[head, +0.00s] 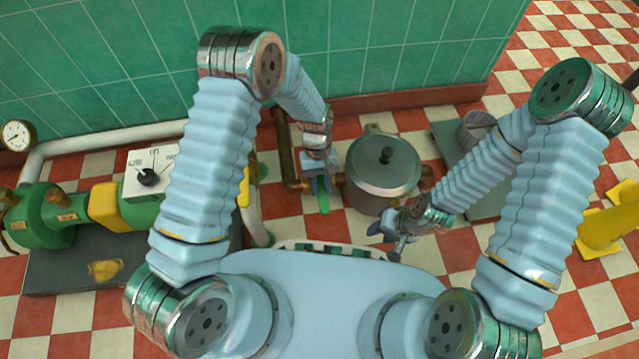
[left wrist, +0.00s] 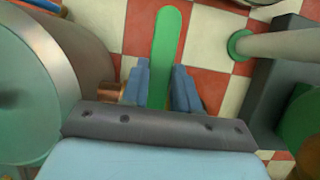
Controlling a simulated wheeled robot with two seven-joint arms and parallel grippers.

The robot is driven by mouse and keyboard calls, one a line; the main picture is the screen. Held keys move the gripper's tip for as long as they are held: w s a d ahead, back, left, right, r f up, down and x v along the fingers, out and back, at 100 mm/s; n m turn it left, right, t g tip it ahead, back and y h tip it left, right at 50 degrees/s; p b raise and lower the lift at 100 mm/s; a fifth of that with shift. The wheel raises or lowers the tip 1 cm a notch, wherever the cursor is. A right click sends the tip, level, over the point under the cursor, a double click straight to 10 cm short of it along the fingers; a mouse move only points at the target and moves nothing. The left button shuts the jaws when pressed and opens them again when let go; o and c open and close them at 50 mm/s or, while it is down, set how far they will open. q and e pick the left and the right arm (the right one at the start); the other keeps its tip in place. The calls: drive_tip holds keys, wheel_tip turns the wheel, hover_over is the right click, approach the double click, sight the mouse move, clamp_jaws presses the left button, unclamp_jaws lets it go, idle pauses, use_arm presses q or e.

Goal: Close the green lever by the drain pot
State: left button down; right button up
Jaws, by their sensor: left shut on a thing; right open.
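The green lever (head: 323,203) sticks out from the copper pipe beside the lidded grey drain pot (head: 383,166). My left gripper (head: 318,183) is at the lever, just left of the pot. In the left wrist view the lever (left wrist: 169,42) runs between the two blue fingers (left wrist: 160,88), and its rounded free end extends past them. The gripper is shut on it. The valve under the lever is mostly hidden by the gripper. The pot (left wrist: 45,85) fills the left side of that view. My right gripper (head: 392,240) is open and empty, in front of the pot.
A green pump with a yellow band (head: 108,206) and a white switch box (head: 148,174) stands on a dark base at the left. A copper pipe (head: 289,160) runs by the tiled wall. A yellow object (head: 608,220) stands at the far right.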

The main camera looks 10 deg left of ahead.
use_arm(q)
drive_tip(key=shift+w+d, duration=0.1)
idle(0.3)
drive_tip(key=c, duration=0.8)
unclamp_jaws()
drive_tip(key=shift+c, duration=0.2)
drive_tip(key=p+v, duration=0.2)
drive_tip(key=v, duration=1.1)
drive_tip(key=shift+r, duration=0.4)
drive_tip(key=shift+p, duration=0.3)
drive_tip(key=s+a+t+h+p, duration=0.1)
drive_tip(key=s+a+t+p, duration=0.1)
drive_tip(key=s+p, duration=0.3)
drive_tip(key=s+a+m+t+h+p, duration=0.1)
drive_tip(key=s+p, duration=0.5)
drive_tip(key=s, duration=0.6)
drive_tip(key=a+f+t+h, duration=0.1)
drive_tip(key=a+t, duration=0.1)
drive_tip(key=shift+a, duration=0.35)
